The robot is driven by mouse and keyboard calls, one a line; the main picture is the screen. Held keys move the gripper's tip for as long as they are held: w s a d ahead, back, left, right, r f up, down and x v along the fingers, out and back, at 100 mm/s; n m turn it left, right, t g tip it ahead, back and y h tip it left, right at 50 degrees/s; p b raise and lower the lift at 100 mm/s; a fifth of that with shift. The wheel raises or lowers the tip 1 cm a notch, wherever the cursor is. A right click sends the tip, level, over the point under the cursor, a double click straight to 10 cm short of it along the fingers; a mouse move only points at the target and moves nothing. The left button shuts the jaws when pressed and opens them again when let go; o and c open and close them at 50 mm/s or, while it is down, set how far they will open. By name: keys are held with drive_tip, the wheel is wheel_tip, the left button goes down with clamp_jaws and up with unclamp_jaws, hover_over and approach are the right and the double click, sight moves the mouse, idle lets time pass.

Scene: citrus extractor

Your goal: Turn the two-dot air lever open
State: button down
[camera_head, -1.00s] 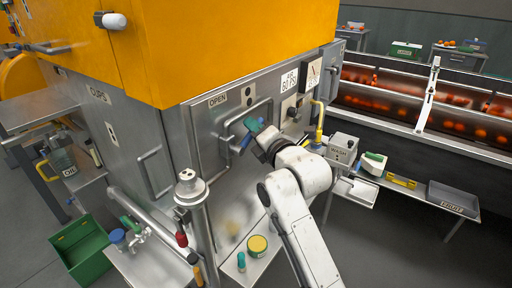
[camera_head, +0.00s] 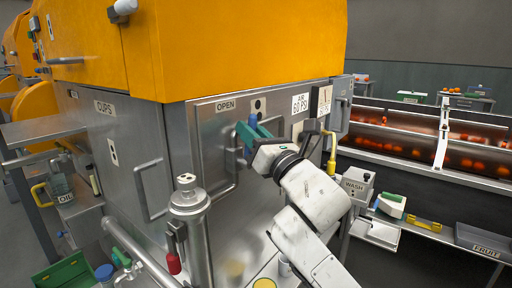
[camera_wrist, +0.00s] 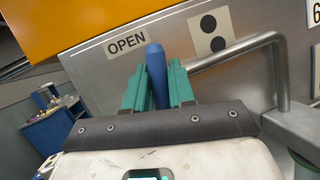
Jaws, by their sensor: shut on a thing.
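My gripper (camera_head: 251,131) is at the steel front panel (camera_head: 211,112), below the OPEN label (camera_head: 226,104) and the two-dot plate (camera_head: 258,106). Its green fingers are shut on a blue lever grip (camera_wrist: 156,72), which stands nearly upright between them in the wrist view. The blue grip also shows in the head view (camera_head: 252,121). The two-dot plate also shows in the wrist view (camera_wrist: 213,30), up and right of the grip. The lever's pivot is hidden behind my gripper.
A yellow pipe (camera_head: 332,155) and the WASH box (camera_head: 357,183) are to the right. A steel post (camera_head: 190,215) stands front left.

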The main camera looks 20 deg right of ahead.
drive_tip(key=shift+s+a+f+n+y+b, duration=0.1)
drive_tip(key=shift+s+a+n+y+b, duration=0.15)
drive_tip(key=shift+n+y+b, duration=0.45)
drive_tip(key=shift+s+a+n+y+b, duration=0.15)
drive_tip(key=shift+a+n+y+b, duration=0.15)
drive_tip(key=shift+n, duration=0.7)
drive_tip(key=shift+a, duration=0.1)
drive_tip(key=c, duration=1)
unclamp_jaws()
drive_tip(key=shift+c, duration=0.2)
drive_tip(key=shift+s, duration=0.1)
drive_tip(key=v, duration=1)
drive_tip(key=shift+s+d, duration=0.2)
drive_tip(key=shift+s, duration=0.15)
